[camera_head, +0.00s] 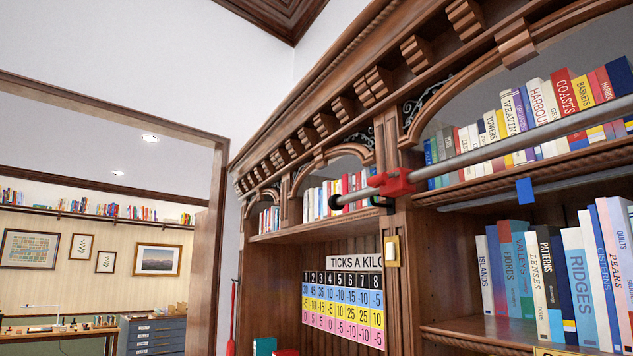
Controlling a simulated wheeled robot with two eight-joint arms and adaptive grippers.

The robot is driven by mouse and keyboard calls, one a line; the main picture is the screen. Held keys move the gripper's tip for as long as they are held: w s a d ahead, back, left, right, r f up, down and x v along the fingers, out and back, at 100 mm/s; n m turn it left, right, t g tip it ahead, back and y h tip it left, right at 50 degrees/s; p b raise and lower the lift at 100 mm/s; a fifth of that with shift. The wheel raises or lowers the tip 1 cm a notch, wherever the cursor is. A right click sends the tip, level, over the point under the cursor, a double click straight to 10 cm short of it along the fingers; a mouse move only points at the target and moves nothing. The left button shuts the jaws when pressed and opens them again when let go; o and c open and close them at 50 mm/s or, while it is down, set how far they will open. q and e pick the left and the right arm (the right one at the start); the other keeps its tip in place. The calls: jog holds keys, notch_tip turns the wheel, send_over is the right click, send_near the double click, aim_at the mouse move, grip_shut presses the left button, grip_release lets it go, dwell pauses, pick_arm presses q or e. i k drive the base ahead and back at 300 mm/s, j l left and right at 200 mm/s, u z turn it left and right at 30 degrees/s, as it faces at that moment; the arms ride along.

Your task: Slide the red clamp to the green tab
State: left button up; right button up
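The red clamp (392,183) sits around a grey metal rail (470,158), near the rail's left end, in front of the carved bookcase. The rail runs from a black end ring (336,202) up and out of view at the right. A blue tab (524,190) hangs below the rail, to the right of the clamp and apart from it. I see no green tab on the visible part of the rail. Neither of my grippers is in view.
The wooden bookcase holds upper books (540,110) behind the rail and lower books (560,280) below it. A coloured number chart (343,305) hangs below the clamp. A doorway at the left opens onto a room with framed pictures (158,260) and a blue drawer cabinet (152,335).

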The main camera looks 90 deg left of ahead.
aim_at(398, 186)
jog(key=u, duration=2.7)
